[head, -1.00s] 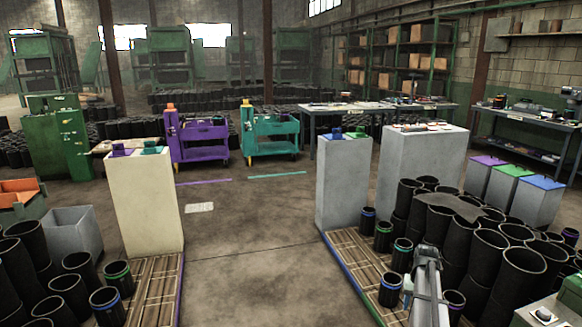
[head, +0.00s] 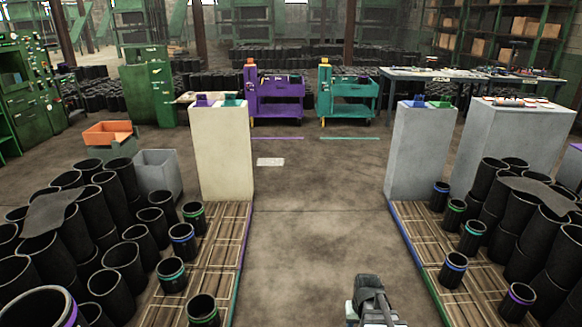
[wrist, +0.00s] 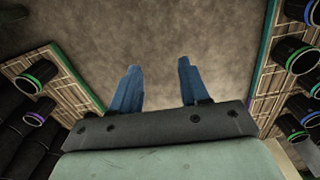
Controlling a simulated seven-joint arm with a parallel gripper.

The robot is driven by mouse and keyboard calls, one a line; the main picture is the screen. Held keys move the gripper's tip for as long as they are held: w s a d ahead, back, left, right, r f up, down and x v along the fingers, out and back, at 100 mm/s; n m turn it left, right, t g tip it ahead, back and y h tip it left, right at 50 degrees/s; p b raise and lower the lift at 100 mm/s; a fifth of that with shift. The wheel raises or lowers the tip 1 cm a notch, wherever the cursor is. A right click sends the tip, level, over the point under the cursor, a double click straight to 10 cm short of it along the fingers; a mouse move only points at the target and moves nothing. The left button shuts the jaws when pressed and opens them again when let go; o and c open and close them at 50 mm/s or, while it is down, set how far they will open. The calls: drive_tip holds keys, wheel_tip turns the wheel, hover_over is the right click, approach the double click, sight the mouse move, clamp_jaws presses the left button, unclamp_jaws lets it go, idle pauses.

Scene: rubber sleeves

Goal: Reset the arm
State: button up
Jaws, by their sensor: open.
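In the wrist view my gripper (wrist: 160,68) has its two blue fingers spread apart, with bare concrete floor beyond and nothing between them. In the head view my arm (head: 371,300) shows at the bottom, right of the middle, over the aisle floor. Its fingertips cannot be made out there. Black rubber sleeves with coloured bands stand on both sides, such as a green-banded one (head: 193,218) on the left pallet (head: 223,228) and a purple-banded one (head: 517,302) on the right pallet (head: 428,238). My gripper touches none of them.
The aisle floor (head: 318,235) between the pallets is clear. A cream pedestal (head: 222,155) and a grey pedestal (head: 420,155) flank it. A purple cart (head: 275,92) and a teal cart (head: 347,101) stand behind. Black sleeves crowd both sides.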

drive_tip(key=s+a+f, duration=0.1)
drive_tip(key=s+a, duration=0.2)
drive_tip(key=a, duration=0.2)
drive_tip(key=s+f+g, duration=0.3)
drive_tip(key=s+f, duration=0.7)
drive_tip(key=s, duration=0.4)
drive_tip(key=s+f+g, duration=0.3)
drive_tip(key=s+f, duration=0.7)
drive_tip(key=s, duration=0.5)
drive_tip(key=shift+s+d+f+n+g, duration=0.25)
drive_tip(key=shift+d+f+n+g, duration=0.05)
drive_tip(key=shift+d+n+g, duration=0.1)
